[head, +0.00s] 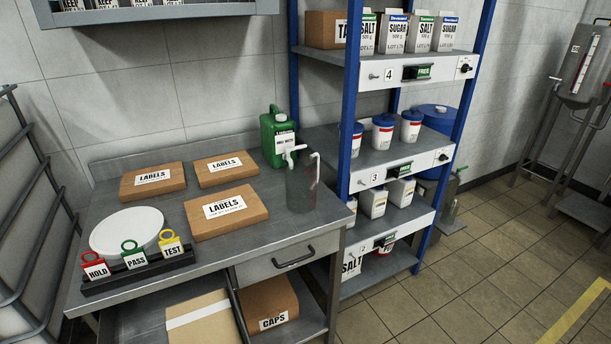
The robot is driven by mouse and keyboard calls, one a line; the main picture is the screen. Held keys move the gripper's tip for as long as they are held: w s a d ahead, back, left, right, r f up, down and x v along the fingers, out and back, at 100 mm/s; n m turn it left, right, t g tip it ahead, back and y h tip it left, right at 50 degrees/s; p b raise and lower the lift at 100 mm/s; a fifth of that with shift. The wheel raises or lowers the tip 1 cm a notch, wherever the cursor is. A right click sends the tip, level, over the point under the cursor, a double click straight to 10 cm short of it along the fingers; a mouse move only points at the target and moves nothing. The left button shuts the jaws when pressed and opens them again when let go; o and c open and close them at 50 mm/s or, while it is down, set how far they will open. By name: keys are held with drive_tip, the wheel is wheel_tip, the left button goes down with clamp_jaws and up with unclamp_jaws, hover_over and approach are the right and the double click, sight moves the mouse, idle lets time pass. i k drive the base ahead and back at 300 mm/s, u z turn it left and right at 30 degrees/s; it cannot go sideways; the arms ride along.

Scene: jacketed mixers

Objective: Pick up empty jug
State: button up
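A clear, greyish see-through vessel, which looks like the jug (301,190), stands upright on the steel table (262,236) near its right end. Faint reddish marks show on its side. A thin pale upright piece shows at its right edge. I see no clear sign of contents, but the see-through wall makes this hard to tell. A green canister (277,137) with a white tap stands just behind it, and the tap reaches out close above the jug. My gripper is not in view.
Several brown LABELS boxes (227,211), a white round disc (126,231) and a rack of HOLD, PASS and TEST tags (140,269) are on the table. A blue-framed shelf (350,100) stands close to the jug's right.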

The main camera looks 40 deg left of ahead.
sight(300, 167)
drive_tip(key=u, duration=0.5)
drive_tip(key=i, duration=0.75)
drive_tip(key=u, duration=1.6)
drive_tip(key=i, duration=1)
drive_tip(key=u, duration=0.2)
